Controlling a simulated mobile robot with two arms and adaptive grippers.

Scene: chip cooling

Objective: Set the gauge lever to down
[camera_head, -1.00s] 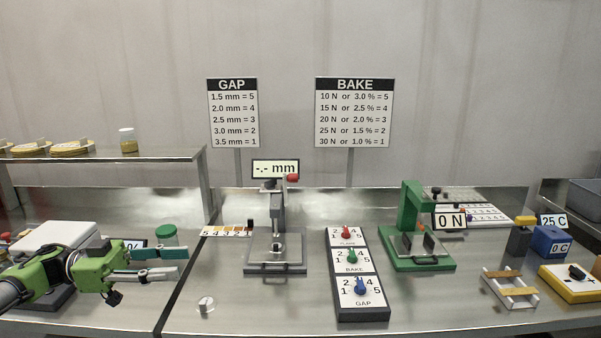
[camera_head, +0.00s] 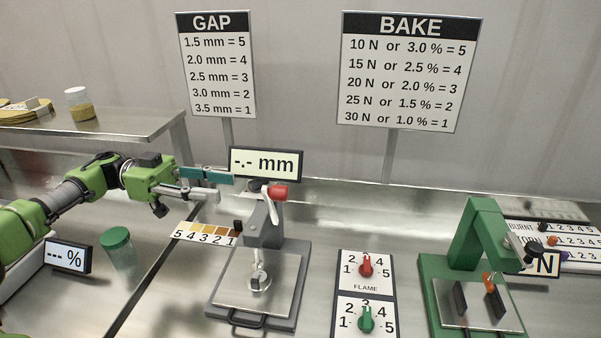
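The gauge (camera_head: 262,232) is a grey stand with a flat plate, standing at the centre under a display reading "-.- mm" (camera_head: 266,163). Its lever, with a red knob (camera_head: 277,192), is raised at the top of the stand. A small round probe foot (camera_head: 259,279) shows over the plate. My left gripper (camera_head: 225,187) reaches in from the left at about knob height in the picture. Its teal and grey fingers are apart and empty, pointing right, with a small gap between their tips and the knob. My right gripper is not in view.
A colour strip (camera_head: 205,234) lies left of the gauge. A green-lidded jar (camera_head: 117,252) and a "--- %" display (camera_head: 68,257) are under my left arm. A dial panel (camera_head: 367,290) and a green press (camera_head: 478,240) stand to the right. A shelf (camera_head: 130,128) is behind.

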